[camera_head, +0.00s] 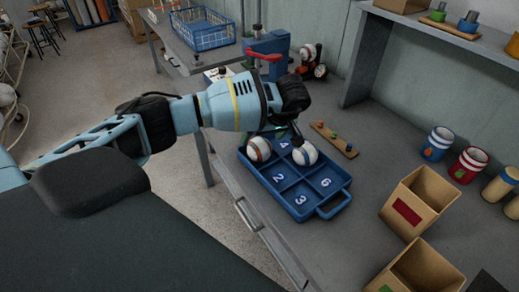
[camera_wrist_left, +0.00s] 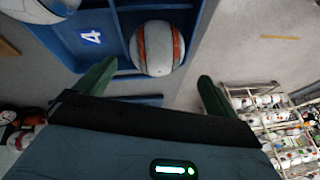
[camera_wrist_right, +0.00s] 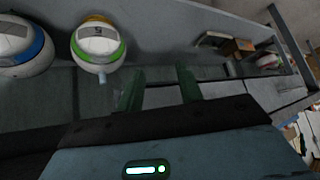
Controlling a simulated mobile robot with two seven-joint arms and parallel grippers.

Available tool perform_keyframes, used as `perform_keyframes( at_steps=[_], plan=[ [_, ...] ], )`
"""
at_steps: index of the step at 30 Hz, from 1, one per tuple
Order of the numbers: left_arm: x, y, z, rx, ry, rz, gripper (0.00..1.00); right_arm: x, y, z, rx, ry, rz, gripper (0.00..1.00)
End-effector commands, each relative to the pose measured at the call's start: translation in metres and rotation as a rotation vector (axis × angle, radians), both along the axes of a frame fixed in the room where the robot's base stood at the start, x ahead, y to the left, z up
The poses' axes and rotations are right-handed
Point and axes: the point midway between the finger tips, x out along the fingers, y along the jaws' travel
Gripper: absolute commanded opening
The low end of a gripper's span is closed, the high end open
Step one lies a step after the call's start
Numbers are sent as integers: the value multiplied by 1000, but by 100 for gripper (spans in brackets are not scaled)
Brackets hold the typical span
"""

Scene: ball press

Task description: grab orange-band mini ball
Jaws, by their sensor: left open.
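The orange-band mini ball (camera_head: 258,149), white with an orange stripe, sits in the back left compartment of the blue numbered tray (camera_head: 338,208). In the left wrist view the ball (camera_wrist_left: 158,48) lies just past my left fingertips, about midway across the gap. My left gripper (camera_head: 276,134) is open above the tray's back end; the left wrist view shows its green fingers (camera_wrist_left: 158,70) wide apart and empty. A second white mini ball with a blue band (camera_head: 305,154) sits beside it. My right gripper (camera_wrist_right: 160,70) shows open and empty in its wrist view.
Open cardboard boxes (camera_head: 419,200) and coloured cans (camera_head: 438,143) stand right of the tray. A wooden strip with small pegs (camera_head: 334,138) lies behind it. A red-handled press (camera_head: 264,56) stands at the back. White round things with green (camera_wrist_right: 97,42) and blue bands show in the right wrist view.

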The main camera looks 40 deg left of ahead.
Motion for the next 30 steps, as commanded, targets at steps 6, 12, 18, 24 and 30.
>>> perform_keyframes(
  at_steps=[6,12,18,24,30],
  plan=[
    [5,6,-29,0,3,2,95,4,0,4,1,-11,0,36],
    [6,14,-46,0,1,1,95,5,0,3,1,-11,0,36],
    [6,15,-48,0,0,-1,95,5,0,3,1,-11,0,36],
    [6,15,-48,0,0,-1,78,4,0,2,0,-9,0,36],
    [6,15,-47,0,0,-1,52,3,0,1,0,-6,0,36]
  ],
)
